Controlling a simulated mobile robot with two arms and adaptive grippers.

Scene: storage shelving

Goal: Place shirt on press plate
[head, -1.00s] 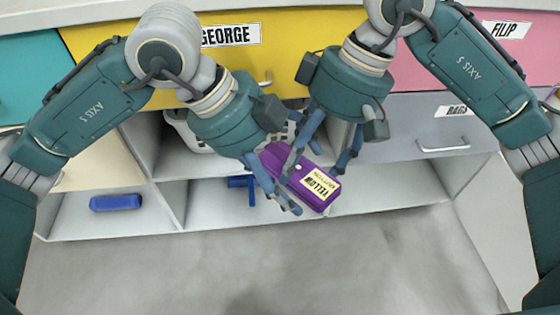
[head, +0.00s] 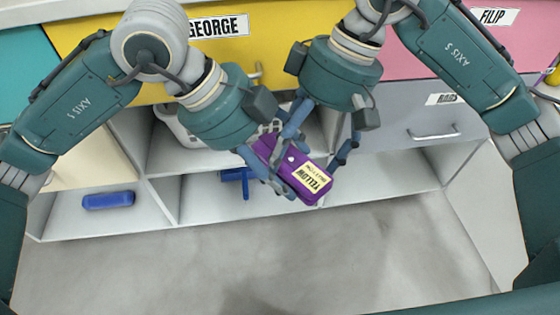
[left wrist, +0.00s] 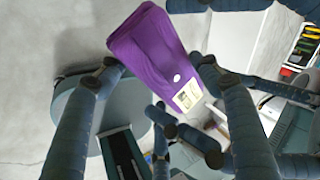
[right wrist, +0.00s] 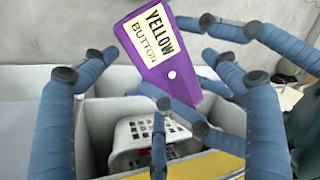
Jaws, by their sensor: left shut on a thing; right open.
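A folded purple shirt (head: 290,160) with a white button and a pale label reading "YELLOW BUTTON" is held up in front of the shelving in the head view. It also shows in the left wrist view (left wrist: 150,45) and the right wrist view (right wrist: 178,72). My left gripper (head: 270,168) is shut on the shirt, with its fingers along the shirt's sides. My right gripper (head: 322,148) is open, with its fingers close around the shirt's upper right side; I cannot tell whether they touch it. I cannot make out a press plate.
Open compartments lie under drawers labelled GEORGE (head: 218,27) and FILIP (head: 493,17). A blue object (head: 107,200) lies in the lower left compartment, and another blue object (head: 235,175) is in the middle one. A white basket (head: 178,125) stands behind my left gripper. The grey floor in front is clear.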

